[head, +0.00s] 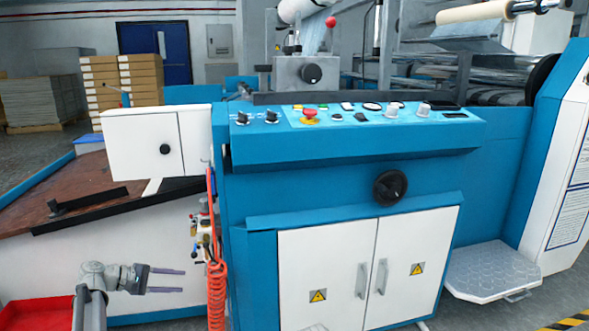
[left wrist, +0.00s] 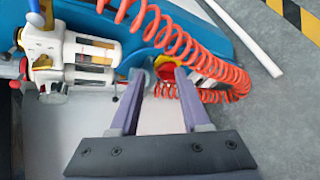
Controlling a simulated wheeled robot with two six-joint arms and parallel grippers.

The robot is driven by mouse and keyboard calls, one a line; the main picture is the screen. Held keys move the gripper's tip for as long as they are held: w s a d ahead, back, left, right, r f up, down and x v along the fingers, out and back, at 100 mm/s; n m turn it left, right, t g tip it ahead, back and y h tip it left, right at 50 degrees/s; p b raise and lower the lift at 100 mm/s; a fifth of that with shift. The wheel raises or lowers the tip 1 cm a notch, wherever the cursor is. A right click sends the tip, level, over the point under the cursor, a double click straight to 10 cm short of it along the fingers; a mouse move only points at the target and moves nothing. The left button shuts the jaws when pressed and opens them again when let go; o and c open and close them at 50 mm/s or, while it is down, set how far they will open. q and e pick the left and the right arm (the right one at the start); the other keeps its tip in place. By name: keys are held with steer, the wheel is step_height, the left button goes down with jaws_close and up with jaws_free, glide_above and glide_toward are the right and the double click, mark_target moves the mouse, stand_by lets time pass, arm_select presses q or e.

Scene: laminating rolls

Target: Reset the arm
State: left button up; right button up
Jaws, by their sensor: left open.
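My left gripper (head: 166,280) is at the lower left of the head view, with its two fingers apart and pointing right. It is empty. In the left wrist view its fingers (left wrist: 160,92) also show apart, with nothing between them. An orange coiled hose (head: 216,285) hangs to the right of the fingertips in the head view and shows beyond them in the left wrist view (left wrist: 215,70). My right gripper is not in view.
The blue laminating machine (head: 350,160) with white cabinet doors (head: 325,270) fills the middle. Air fittings (left wrist: 80,55) sit beside the hose. A red tray (head: 38,314) is at the lower left. A metal step (head: 492,270) stands at the right. Stacked boxes (head: 140,78) are behind.

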arm_select(q)
steer(key=s+d+f+m+g+y+p, duration=0.15)
steer(key=s+d+m+g+p, duration=0.35)
steer(key=d, duration=0.6)
steer(key=s+d+m+g+y+p, duration=0.1)
steer(key=s+d+m+y+p, duration=0.15)
steer(key=s+d, duration=0.7)
steer(key=s+d+r+m+g+y+p, duration=0.1)
steer(key=s+d+r+m+y+p, duration=0.2)
steer(key=s, duration=0.4)
steer(key=s+d+m+y+p, duration=0.2)
steer(key=s+d+m+y, duration=0.3)
steer(key=s+d, duration=0.15)
step_height(320, 180, up, 38)
steer(key=p, duration=3.8)
steer(key=shift+w+a+f, duration=0.15)
steer(key=shift+a, duration=0.15)
